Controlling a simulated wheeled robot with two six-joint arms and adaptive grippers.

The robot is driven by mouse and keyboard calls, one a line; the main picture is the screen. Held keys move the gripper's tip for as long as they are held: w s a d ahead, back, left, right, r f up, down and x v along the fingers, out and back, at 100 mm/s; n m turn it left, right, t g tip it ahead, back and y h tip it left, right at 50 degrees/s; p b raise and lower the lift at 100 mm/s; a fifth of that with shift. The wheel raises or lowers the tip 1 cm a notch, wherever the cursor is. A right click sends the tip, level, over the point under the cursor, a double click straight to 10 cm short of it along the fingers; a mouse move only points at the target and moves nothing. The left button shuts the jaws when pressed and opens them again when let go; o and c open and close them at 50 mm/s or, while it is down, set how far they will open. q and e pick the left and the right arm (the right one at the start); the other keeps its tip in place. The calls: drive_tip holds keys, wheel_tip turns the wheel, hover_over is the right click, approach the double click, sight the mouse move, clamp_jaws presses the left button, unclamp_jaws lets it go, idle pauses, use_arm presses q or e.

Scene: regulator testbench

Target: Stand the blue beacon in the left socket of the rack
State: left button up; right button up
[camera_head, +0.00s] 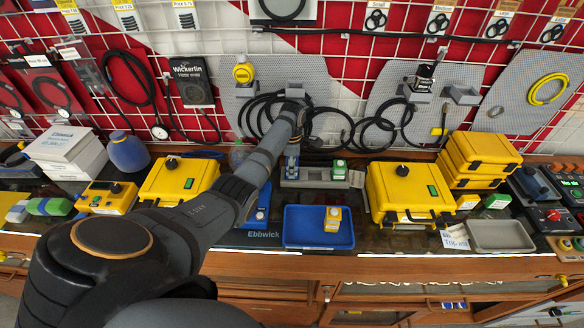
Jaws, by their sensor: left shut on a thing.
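My left arm reaches in from the lower left and its gripper (292,148) points down over the left end of the grey rack (314,181). It is shut on the blue beacon (292,163), which looks upright at the rack's left socket. The fingers and arm partly hide the beacon, and I cannot tell whether its base is fully seated. A green-topped beacon (338,168) stands at the rack's right end. The middle of the rack looks empty. My right gripper is not in view.
A blue tray (295,240) in front of the rack holds a yellow-orange beacon (332,219). Yellow cases stand at the left (178,181) and right (405,192) of the rack. A grey tray (497,236) lies at the right. Black cables hang behind the rack.

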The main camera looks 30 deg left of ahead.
use_arm(q)
drive_tip(key=shift+f, duration=0.5)
drive_tip(key=shift+f, duration=0.1)
drive_tip(key=o, duration=1.2)
drive_tip(key=shift+o, duration=0.2)
wheel_tip(320, 180, up, 12)
drive_tip(key=shift+r+b, duration=0.15)
drive_tip(key=shift+b, duration=1.1)
